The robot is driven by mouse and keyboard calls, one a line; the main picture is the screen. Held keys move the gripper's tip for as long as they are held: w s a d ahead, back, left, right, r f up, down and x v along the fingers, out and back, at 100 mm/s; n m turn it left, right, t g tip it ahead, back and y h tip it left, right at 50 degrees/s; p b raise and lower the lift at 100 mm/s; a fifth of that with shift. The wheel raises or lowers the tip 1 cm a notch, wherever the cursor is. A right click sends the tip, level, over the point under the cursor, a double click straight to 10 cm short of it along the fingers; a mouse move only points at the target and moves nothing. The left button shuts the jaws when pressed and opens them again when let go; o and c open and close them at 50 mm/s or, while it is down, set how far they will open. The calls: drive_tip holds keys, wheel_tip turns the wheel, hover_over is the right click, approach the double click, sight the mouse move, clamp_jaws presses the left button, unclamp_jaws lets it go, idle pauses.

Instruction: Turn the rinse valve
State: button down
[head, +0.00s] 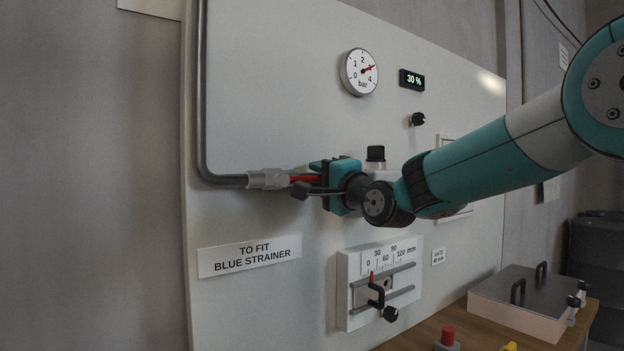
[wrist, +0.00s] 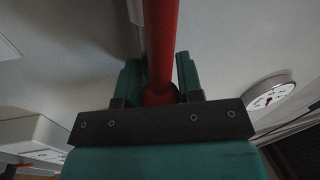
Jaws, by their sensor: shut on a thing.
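The rinse valve (head: 268,179) is a grey metal body at the end of a grey pipe on the white panel. Its red lever (head: 304,178) points right, roughly in line with the horizontal pipe run. My gripper (head: 318,178) is at the lever's right end. In the wrist view the red lever (wrist: 160,45) runs up between the two teal fingers, and my gripper (wrist: 160,88) is shut on it. The fingers and the dark wrist hide part of the lever in the head view.
A pressure gauge (head: 361,72) and a 30 % display (head: 412,80) are above. Below are a sign (head: 249,256) reading "TO FIT BLUE STRAINER" and a slide scale (head: 385,285) with a dark clamp. A lidded box (head: 525,310) and a red button (head: 447,336) are at the lower right.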

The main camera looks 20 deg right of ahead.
drive_tip(key=shift+f, duration=0.15)
drive_tip(key=c, duration=0.8)
unclamp_jaws()
drive_tip(key=b+v, duration=0.5)
drive_tip(key=v, duration=1.2)
drive_tip(key=shift+s+d, duration=0.1)
drive_tip(key=shift+s, duration=0.15)
drive_tip(key=s+a+f+n+g+y+p, duration=0.1)
drive_tip(key=s+a+f+n+g+p, duration=0.1)
drive_tip(key=s+a+f+n+g, duration=0.3)
drive_tip(key=s+a+f+n+g+y+p, duration=0.1)
drive_tip(key=s+a+f+n+g+p, duration=0.1)
drive_tip(key=a+f+n+g, duration=0.35)
drive_tip(key=s+f+n+g+h+p, duration=0.1)
drive_tip(key=s+f+n+g, duration=0.1)
drive_tip(key=s+n+g, duration=0.1)
drive_tip(key=s+f+n+g+h+p, duration=0.1)
drive_tip(key=s+f+n+g, duration=0.1)
drive_tip(key=s, duration=0.4)
drive_tip(key=s+f+n+g+h+p, duration=0.1)
drive_tip(key=s+f+n+g+h, duration=0.1)
drive_tip(key=s+f+n+g, duration=0.1)
drive_tip(key=shift+s+a+f+n+g, duration=0.2)
drive_tip(key=shift+s+f+n, duration=0.15)
drive_tip(key=shift+s, duration=0.25)
drive_tip(key=shift+s+a+f+n+g, duration=0.2)
drive_tip(key=shift+s+f, duration=0.2)
drive_tip(key=shift+s, duration=0.15)
